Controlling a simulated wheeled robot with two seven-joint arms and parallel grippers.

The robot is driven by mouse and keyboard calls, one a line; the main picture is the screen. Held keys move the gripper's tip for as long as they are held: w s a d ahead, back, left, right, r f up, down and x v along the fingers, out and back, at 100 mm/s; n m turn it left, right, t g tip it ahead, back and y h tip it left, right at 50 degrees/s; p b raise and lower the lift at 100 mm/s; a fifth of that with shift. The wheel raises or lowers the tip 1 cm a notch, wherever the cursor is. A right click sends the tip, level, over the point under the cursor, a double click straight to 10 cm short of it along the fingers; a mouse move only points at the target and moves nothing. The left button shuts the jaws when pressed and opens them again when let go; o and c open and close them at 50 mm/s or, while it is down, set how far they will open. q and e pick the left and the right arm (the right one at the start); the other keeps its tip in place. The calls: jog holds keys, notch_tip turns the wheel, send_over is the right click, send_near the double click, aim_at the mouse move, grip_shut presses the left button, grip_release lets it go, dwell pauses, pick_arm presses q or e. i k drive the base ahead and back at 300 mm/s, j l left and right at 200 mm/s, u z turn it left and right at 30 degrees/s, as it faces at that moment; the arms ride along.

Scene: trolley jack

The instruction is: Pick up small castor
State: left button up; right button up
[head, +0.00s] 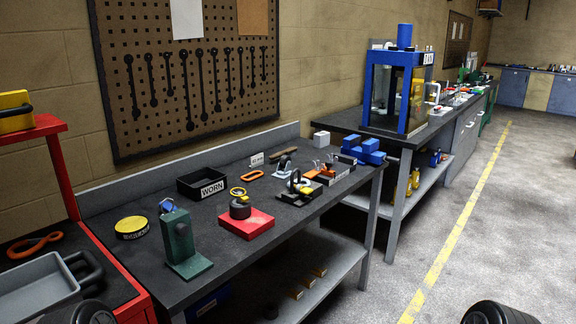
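Two small castor-like wheeled parts stand on the dark workbench (140,262). One, a dark wheel in a light bracket (285,164), is near a small white card (257,159) toward the back. The other, a metal and dark part with a yellowish piece (300,187), is a little nearer the front edge. I cannot tell for certain which is the small castor. Neither gripper shows; only dark rounded parts, probably of my own arms, appear at the bottom left and bottom right.
A black tray marked WORN (190,190), a red plate (252,226), a green stand (188,262) and a yellow disc (132,225) share the bench. A blue vice (364,149) is at its far end. A red trolley (110,277) adjoins left. Floor at right is clear.

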aim_at(286, 161)
jog(key=i+l, duration=0.3)
jog(key=l, duration=0.2)
jog(key=i+l+u, duration=0.1)
jog(key=i+l, duration=0.2)
jog(key=l, duration=0.2)
jog(key=i+l, duration=0.25)
jog(key=l, duration=0.3)
jog(key=i+l+u, duration=0.1)
jog(key=i+l, duration=0.15)
jog(key=l, duration=0.3)
jog(key=i+l, duration=0.25)
jog(key=l, duration=0.3)
jog(key=i+l+u, duration=0.15)
jog(key=l, duration=0.4)
jog(key=i+l, duration=0.35)
jog(key=l, duration=0.25)
jog(key=i+l+u, duration=0.1)
jog(key=l, duration=0.45)
jog(key=i, duration=0.1)
